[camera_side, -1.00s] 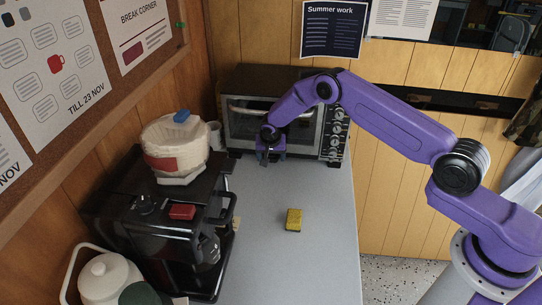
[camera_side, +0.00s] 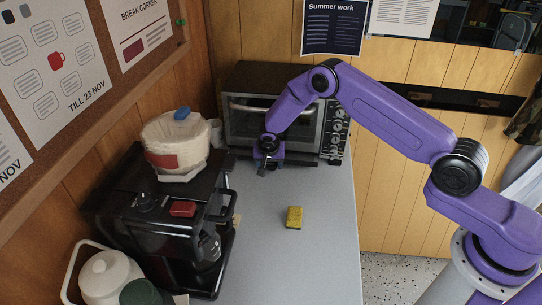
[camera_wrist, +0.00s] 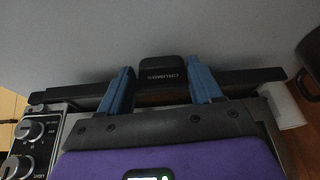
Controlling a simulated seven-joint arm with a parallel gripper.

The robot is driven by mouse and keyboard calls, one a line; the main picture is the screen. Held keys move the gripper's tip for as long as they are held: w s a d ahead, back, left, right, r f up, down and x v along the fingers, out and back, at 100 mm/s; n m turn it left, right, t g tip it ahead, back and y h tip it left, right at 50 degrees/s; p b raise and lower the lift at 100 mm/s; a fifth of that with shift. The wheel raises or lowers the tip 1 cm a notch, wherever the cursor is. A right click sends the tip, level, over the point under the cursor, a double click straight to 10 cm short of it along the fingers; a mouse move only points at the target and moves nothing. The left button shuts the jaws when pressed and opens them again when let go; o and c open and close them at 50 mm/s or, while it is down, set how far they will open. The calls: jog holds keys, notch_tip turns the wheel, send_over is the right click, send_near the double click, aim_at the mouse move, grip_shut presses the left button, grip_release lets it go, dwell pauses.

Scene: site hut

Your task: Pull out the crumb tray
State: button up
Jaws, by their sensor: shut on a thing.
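The toaster oven (camera_side: 262,76) stands at the back of the counter with its door shut. The crumb tray (camera_wrist: 70,92) shows in the wrist view as a long dark bar along the oven's lower front. Its raised black handle (camera_wrist: 158,66) carries light lettering that seems to read CRUMBS. My gripper (camera_wrist: 161,80) has its two blue fingers on either side of this handle and is shut on it. In the side view my gripper (camera_side: 263,169) is low in front of the oven, and its wrist hides part of the tray front.
A yellow sponge (camera_side: 294,217) lies on the grey counter (camera_side: 275,260), in front of the oven. A light cup (camera_side: 216,132) is beside the oven.

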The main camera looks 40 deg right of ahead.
jog(key=s+a, duration=0.7)
jog(key=shift+s+a, duration=0.35)
jog(key=o, duration=1.2)
jog(key=shift+o, duration=0.2)
jog(key=v, duration=1.7)
jog(key=shift+r, duration=0.2)
